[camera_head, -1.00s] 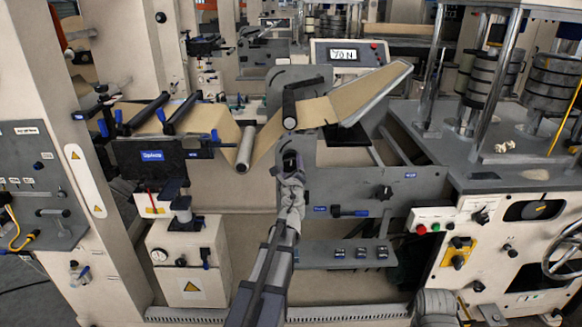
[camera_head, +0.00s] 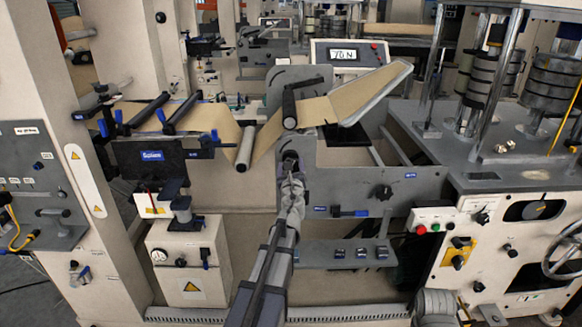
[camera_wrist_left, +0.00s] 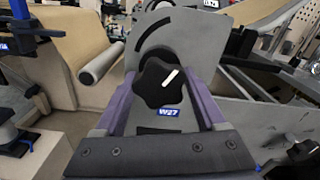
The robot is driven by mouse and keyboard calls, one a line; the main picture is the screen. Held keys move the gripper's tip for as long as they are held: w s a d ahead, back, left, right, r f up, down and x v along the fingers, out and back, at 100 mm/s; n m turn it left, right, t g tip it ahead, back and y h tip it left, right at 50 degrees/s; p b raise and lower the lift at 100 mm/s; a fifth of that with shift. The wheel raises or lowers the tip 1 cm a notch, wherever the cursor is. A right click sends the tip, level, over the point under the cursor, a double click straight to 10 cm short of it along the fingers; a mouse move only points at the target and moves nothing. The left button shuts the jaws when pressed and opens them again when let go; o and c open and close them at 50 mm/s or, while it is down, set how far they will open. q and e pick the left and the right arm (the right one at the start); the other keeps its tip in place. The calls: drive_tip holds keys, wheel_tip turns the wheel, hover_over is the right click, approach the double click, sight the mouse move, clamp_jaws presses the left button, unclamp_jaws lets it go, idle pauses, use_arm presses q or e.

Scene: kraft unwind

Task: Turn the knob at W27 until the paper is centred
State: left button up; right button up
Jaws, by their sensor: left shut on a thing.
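The W27 knob (camera_wrist_left: 160,82) is a black lobed knob on a grey plate in the left wrist view, with a white mark pointing up and right. Its blue W27 label (camera_wrist_left: 168,112) sits just below it. My left gripper (camera_head: 290,163) is shut on the knob, with one purple finger on each side in the left wrist view (camera_wrist_left: 159,90). In the head view the gripper mostly hides the knob. The brown kraft paper (camera_head: 212,117) runs over rollers to the left of and above the knob. Whether it is centred I cannot tell.
A metal roller (camera_head: 245,148) stands close to the left of my gripper. A small black knob (camera_head: 383,192) and a shelf with several switches (camera_head: 345,252) lie to the right. A display (camera_head: 347,53) stands behind the machine.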

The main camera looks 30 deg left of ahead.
use_arm(q)
drive_tip(key=m, duration=0.5)
drive_tip(key=shift+m, duration=0.3)
drive_tip(key=m, duration=0.5)
drive_tip(key=shift+m, duration=0.3)
drive_tip(key=o, duration=1.3)
drive_tip(key=shift+s, duration=0.1)
drive_tip(key=v, duration=0.7)
